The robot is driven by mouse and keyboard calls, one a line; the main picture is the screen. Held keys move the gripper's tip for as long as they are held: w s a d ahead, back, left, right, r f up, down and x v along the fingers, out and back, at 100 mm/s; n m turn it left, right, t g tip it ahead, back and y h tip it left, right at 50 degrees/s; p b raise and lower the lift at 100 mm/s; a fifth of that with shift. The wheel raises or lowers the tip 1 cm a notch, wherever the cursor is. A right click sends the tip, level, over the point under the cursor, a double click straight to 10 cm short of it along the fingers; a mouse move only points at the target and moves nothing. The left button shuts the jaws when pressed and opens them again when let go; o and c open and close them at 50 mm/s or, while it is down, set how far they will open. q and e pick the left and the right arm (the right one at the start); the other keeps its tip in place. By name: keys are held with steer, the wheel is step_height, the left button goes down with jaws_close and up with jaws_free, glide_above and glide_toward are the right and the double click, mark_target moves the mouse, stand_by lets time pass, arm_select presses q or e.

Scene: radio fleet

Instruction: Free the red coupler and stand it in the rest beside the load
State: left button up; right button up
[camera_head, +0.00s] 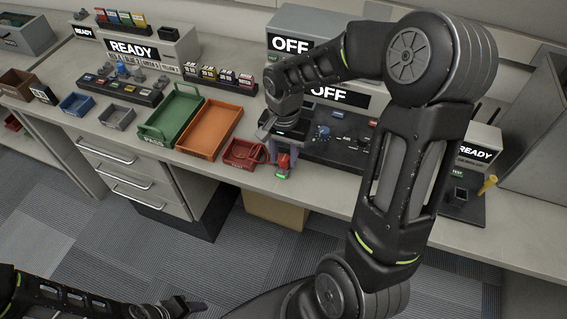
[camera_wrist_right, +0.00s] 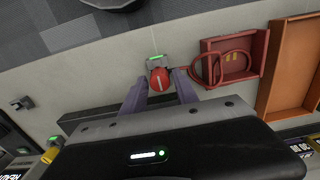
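The red coupler (camera_head: 283,161) stands at the front of the bench, by a small green-lit part. In the right wrist view the coupler (camera_wrist_right: 160,79) shows between my purple fingers. My right gripper (camera_head: 284,156) reaches down over it, fingers on either side; in the wrist view (camera_wrist_right: 160,84) a narrow gap shows at each side, so it looks open. My left gripper (camera_head: 185,306) is low at the bottom left, away from the bench; its opening is unclear. I cannot pick out the load or its rest with certainty.
A red tray (camera_head: 230,160) with a red loop stands just left of the coupler, beside an orange tray (camera_head: 208,130) and a green tray (camera_head: 170,117). A black panel (camera_head: 335,150) with a blue knob lies to the right. A yellow piece (camera_head: 487,184) stands farther right.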

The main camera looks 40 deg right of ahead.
jaws_close()
steer(key=n, duration=0.3)
steer(key=shift+n+p, duration=0.3)
steer(key=shift+f+n, duration=0.1)
steer(key=shift+n, duration=0.4)
steer(key=n, duration=0.3)
steer(key=shift+s+n+p, duration=0.1)
steer(key=shift+n+p, duration=0.2)
steer(key=shift+p, duration=0.1)
steer(key=shift+n, duration=0.5)
steer(key=shift+f, duration=0.1)
